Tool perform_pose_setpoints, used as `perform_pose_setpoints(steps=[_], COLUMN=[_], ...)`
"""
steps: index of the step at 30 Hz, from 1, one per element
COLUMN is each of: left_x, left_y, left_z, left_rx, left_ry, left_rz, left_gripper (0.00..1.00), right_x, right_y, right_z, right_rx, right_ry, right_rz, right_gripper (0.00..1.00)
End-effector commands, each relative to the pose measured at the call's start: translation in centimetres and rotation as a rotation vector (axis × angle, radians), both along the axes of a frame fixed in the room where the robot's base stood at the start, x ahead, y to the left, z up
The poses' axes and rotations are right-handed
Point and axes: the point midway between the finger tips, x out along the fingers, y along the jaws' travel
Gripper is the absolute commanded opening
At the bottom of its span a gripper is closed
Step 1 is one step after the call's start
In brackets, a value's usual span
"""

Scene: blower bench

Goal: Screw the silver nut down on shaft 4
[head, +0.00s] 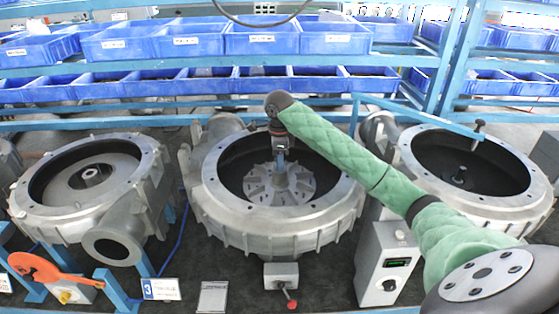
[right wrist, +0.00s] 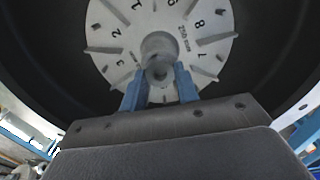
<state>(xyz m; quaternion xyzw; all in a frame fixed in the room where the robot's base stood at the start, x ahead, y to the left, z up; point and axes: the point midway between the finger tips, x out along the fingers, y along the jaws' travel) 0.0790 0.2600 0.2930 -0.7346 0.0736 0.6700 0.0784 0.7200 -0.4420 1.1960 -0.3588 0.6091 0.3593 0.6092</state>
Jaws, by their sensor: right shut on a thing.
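My right gripper (right wrist: 160,82) reaches down into the middle blower housing (head: 213,187). It also shows in the head view (head: 281,178). Its two blue fingers are shut on a small grey round part, the silver nut (right wrist: 158,71), at the hub of the impeller. The nut's lower edge and thread are hidden, so I cannot tell how far down it sits. The silver impeller disc (right wrist: 112,45) has raised ribs and printed numbers, and lies inside the dark bowl. No label for shaft 4 is readable. My left gripper is out of view.
Open blower housings stand at left (head: 30,200) and right (head: 530,215). A grey control box (head: 388,262) and a red-knobbed box (head: 281,274) stand in front. A sign marked 3 (head: 160,289) is at front left. Blue bins (head: 195,40) line the shelves behind.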

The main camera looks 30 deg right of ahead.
Motion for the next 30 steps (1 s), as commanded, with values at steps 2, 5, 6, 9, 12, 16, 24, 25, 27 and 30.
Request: perform_pose_setpoints(steps=[2, 5, 6, 9, 12, 16, 24, 25, 27, 30], left_x=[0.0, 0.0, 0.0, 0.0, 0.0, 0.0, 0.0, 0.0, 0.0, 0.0], left_y=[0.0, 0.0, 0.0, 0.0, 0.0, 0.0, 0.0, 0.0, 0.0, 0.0], left_z=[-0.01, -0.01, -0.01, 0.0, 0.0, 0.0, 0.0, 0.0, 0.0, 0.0], left_rx=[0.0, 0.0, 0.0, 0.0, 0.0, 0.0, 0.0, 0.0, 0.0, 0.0], left_ry=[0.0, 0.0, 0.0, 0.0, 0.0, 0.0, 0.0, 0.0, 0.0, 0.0], left_rz=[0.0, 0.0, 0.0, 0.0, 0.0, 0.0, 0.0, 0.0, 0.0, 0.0], left_gripper=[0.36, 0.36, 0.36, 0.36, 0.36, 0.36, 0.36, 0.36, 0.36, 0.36], right_x=[0.0, -0.01, 0.0, 0.0, 0.0, 0.0, 0.0, 0.0, 0.0, -0.02], right_y=[0.08, 0.06, 0.06, 0.04, 0.02, 0.01, -0.04, -0.06, -0.09, -0.07], right_z=[-0.05, -0.04, -0.04, -0.02, -0.01, 0.0, 0.05, 0.06, 0.06, 0.03], right_rx=[0.001, 0.001, 0.001, 0.0, 0.0, 0.0, 0.0, -0.001, -0.001, -0.002], right_ry=[0.0, 0.0, 0.0, 0.0, 0.0, 0.0, -0.001, -0.001, -0.001, 0.001], right_rz=[0.002, 0.002, 0.002, 0.002, 0.002, 0.037, 0.314, 0.346, 0.421, 0.529], right_gripper=[0.37, 0.4, 0.4, 0.4, 0.4, 0.4, 0.4, 0.4, 0.4, 0.4])
